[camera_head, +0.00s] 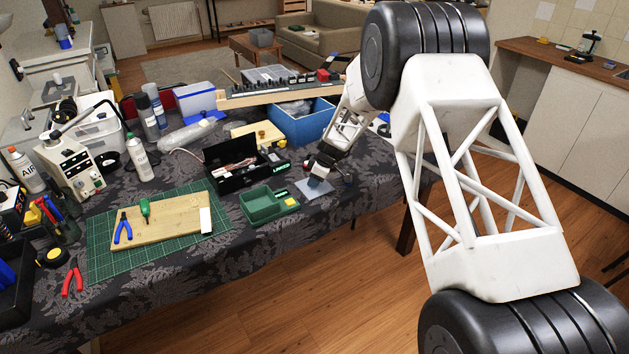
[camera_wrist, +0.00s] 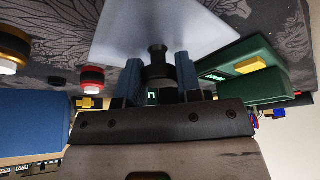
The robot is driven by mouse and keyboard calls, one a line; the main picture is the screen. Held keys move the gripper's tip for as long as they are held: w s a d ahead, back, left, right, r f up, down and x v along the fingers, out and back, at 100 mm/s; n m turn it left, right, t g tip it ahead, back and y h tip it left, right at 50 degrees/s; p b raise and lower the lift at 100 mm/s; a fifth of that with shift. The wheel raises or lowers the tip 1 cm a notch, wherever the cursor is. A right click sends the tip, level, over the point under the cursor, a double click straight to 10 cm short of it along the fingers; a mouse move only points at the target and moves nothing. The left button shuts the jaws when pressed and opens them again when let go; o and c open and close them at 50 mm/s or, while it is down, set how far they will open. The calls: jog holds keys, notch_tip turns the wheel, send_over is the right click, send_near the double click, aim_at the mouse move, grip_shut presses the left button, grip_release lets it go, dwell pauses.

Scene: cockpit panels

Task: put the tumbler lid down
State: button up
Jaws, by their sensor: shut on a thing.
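A pale, flat, square plate (camera_head: 314,188) lies at or just above the dark patterned cloth near the table's right part; it also shows in the wrist view (camera_wrist: 125,40). A small black knob-like part (camera_wrist: 158,52) stands in front of the plate, between my gripper's two blue fingers (camera_wrist: 158,78). My gripper (camera_head: 319,172) is shut on this black part, which seems to be the tumbler lid or its knob. Its lower end is hidden by the fingers. I cannot tell whether the held part touches the plate.
A green tray (camera_head: 257,207) stands left of my gripper, close by in the wrist view (camera_wrist: 262,88). A black open box (camera_head: 228,178) and a blue bin (camera_head: 303,128) are behind it. A green cutting mat (camera_head: 104,258) holds a wooden board (camera_head: 165,225). Bare cloth lies in front.

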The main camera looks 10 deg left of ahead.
jog(key=shift+f, duration=0.3)
jog(key=o, duration=0.9)
jog(key=shift+o, duration=0.2)
jog(key=shift+r, duration=0.15)
jog(key=v, duration=1.2)
jog(key=shift+d+r, duration=0.1)
